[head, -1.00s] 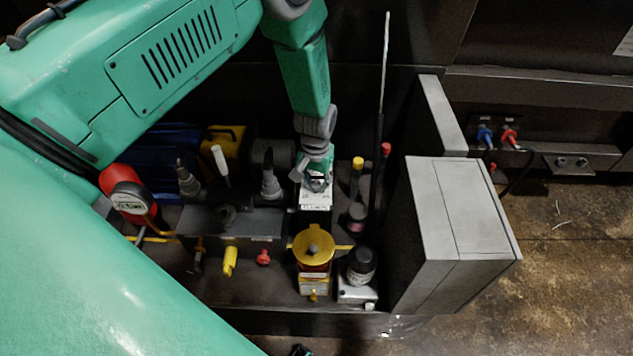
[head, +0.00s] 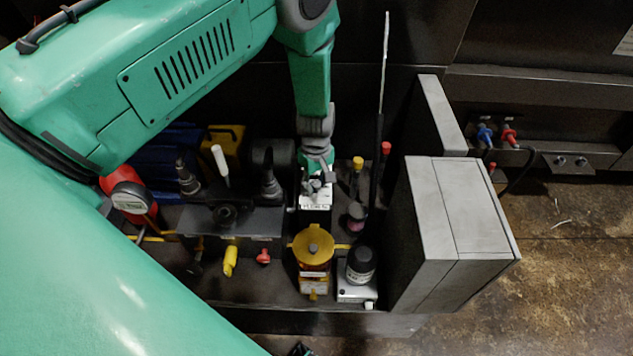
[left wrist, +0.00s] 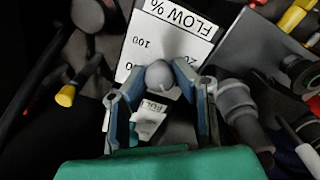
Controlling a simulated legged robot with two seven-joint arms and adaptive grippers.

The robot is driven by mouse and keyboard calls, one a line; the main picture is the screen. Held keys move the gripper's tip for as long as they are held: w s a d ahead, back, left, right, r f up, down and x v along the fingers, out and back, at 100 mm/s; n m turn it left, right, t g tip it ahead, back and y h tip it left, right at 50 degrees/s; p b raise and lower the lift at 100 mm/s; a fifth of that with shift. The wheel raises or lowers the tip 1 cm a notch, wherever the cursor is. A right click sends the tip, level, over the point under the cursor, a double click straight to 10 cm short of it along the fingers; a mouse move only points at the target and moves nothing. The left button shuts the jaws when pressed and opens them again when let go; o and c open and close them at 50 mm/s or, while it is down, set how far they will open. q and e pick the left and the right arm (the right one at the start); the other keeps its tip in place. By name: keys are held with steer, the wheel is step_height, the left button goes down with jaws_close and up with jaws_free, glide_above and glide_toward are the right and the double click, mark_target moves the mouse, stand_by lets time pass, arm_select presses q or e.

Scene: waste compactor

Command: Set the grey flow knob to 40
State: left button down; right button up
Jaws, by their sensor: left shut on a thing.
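The grey flow knob (left wrist: 160,75) is a small rounded knob in front of a white label plate marked FLOW % (left wrist: 170,32), which appears upside down in the left wrist view. Some scale numbers show, including 100; others are partly hidden by the fingers. I cannot read the knob's setting. My left gripper (left wrist: 161,88) is shut on the knob, with one finger on each side. In the head view my left gripper (head: 318,187) is at the top of the white plate (head: 316,202), and the knob is mostly hidden by it. My right gripper is not in view.
A yellow-capped part (head: 313,243) stands in front of the plate, and a black-capped part (head: 361,263) stands to its right. A tall thin rod (head: 382,120) rises to the right of my gripper. A grey box (head: 460,210) stands farther right. Lever handles (head: 220,160) are left.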

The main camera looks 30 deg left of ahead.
mark_target(317, 182)
arm_select(q)
steer(key=shift+w+a+r+n, duration=0.1)
steer(key=shift+w+r+n, duration=0.1)
steer(key=shift+n, duration=0.55)
steer(key=shift+w+a+r+n, duration=0.1)
steer(key=shift+w+n, duration=0.1)
steer(key=shift+n, duration=0.55)
steer(key=c, duration=1.3)
jaws_free()
steer(key=shift+s+d+f, duration=0.15)
step_height(317, 182, up, 12)
steer(key=shift+f, duration=0.1)
